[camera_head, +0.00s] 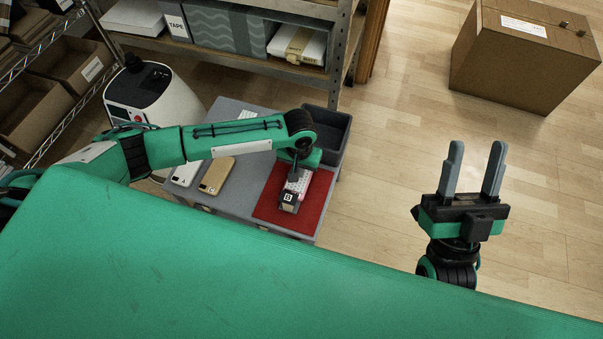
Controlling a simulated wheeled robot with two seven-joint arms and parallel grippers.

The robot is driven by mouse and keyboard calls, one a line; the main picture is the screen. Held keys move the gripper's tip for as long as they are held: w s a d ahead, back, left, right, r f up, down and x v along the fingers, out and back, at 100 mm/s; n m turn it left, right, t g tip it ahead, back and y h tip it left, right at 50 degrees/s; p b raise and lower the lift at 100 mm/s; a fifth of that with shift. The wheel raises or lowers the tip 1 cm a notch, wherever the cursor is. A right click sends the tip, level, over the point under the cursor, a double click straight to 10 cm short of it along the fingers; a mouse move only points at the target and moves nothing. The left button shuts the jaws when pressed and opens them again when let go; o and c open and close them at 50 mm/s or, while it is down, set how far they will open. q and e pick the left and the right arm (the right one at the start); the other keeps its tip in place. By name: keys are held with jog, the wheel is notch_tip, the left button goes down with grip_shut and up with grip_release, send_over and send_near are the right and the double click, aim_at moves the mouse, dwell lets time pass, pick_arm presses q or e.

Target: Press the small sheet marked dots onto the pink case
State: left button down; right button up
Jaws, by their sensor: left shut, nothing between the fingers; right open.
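A red mat (318,196) lies on the grey table. A pale, pinkish item with a fine pattern (300,184) lies on it, partly hidden by my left gripper; I cannot tell sheet from case there. A small dark block with a white mark (288,198) is at its near end. My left gripper (294,177) points down at this item, shut, with nothing visible between its fingers. Whether it touches is too small to tell. My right gripper (474,165) is open and empty, out over the floor right of the table.
A tan phone-like case (217,176) and a white one (187,173) lie on the table's left part. A dark grey bin (332,128) stands at the back right. A white rounded machine (150,95) and shelves (240,60) are behind. A cardboard box (515,60) stands on the floor.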

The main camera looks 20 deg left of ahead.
pick_arm(q)
jog(key=shift+r+p, duration=0.3)
jog(key=shift+r, duration=0.05)
jog(key=shift+r+p, duration=0.25)
jog(key=shift+p, duration=0.1)
jog(key=shift+r+p, duration=0.35)
jog(key=shift+p, duration=0.1)
jog(key=shift+r+p, duration=0.3)
jog(key=shift+p, duration=0.05)
jog(key=shift+r+p, duration=0.3)
jog(key=shift+p, duration=0.05)
jog(key=shift+r+p, duration=0.25)
jog(key=shift+p, duration=0.1)
jog(key=shift+r+p, duration=0.3)
jog(key=shift+p, duration=0.05)
jog(key=shift+r+p, duration=0.2)
jog(key=shift+p, duration=0.1)
pick_arm(e)
jog(key=s+a+f+g+h, duration=0.1)
jog(key=a+f+g, duration=0.1)
jog(key=f+g, duration=0.5)
jog(key=s+a+f+g+h, duration=0.1)
jog(key=a+f+g, duration=0.2)
jog(key=f+g, duration=0.4)
jog(key=shift+f+n+g, duration=0.3)
jog(key=shift+f+g, duration=0.1)
jog(key=shift+f, duration=3.05)
